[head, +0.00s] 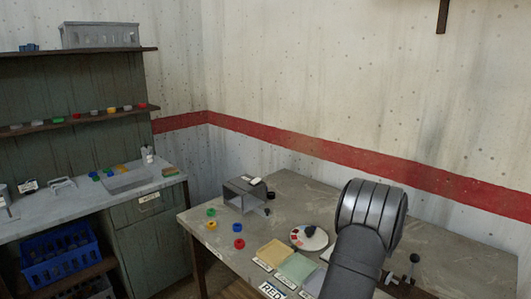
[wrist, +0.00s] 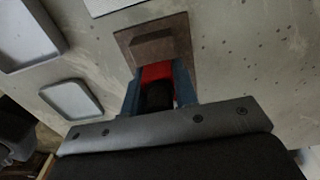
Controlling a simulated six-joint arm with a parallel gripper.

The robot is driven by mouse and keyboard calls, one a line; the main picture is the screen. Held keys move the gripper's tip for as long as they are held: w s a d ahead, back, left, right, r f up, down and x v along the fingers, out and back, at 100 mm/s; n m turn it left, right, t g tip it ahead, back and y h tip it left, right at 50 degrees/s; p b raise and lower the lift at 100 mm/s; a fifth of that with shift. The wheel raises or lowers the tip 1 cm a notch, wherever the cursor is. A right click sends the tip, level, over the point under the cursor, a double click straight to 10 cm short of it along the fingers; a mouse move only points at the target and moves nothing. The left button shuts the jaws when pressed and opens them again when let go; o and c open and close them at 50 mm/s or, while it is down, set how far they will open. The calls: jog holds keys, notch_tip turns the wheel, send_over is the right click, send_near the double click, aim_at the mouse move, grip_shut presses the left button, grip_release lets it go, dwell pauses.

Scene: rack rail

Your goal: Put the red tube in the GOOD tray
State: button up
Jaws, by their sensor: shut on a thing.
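My gripper (wrist: 160,92) shows in the wrist view with its two blue fingers shut on the red tube (wrist: 157,72). Part of the tube is hidden by the fingers and a dark part between them. A brown block on a flat brown plate (wrist: 180,27) lies just beyond the fingertips; I cannot tell whether the tube touches it. In the head view my arm hides the gripper and tube. That view shows a yellow tray (head: 274,252) and a green tray (head: 297,267) with small labels in front. I cannot read surely which is GOOD.
Grey shallow trays (wrist: 70,101) lie left of the gripper in the wrist view. A round white dish (head: 309,238), a grey box (head: 244,194) and several coloured rings, one red (head: 239,244), are on the table. A dark-knobbed lever (head: 413,262) stands right of my arm.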

jog(key=shift+r, duration=3)
jog(key=w+a, duration=0.3)
jog(key=a, duration=2.2)
jog(key=shift+f, duration=2.95)
jog(key=shift+f, duration=0.25)
jog(key=o, duration=0.9)
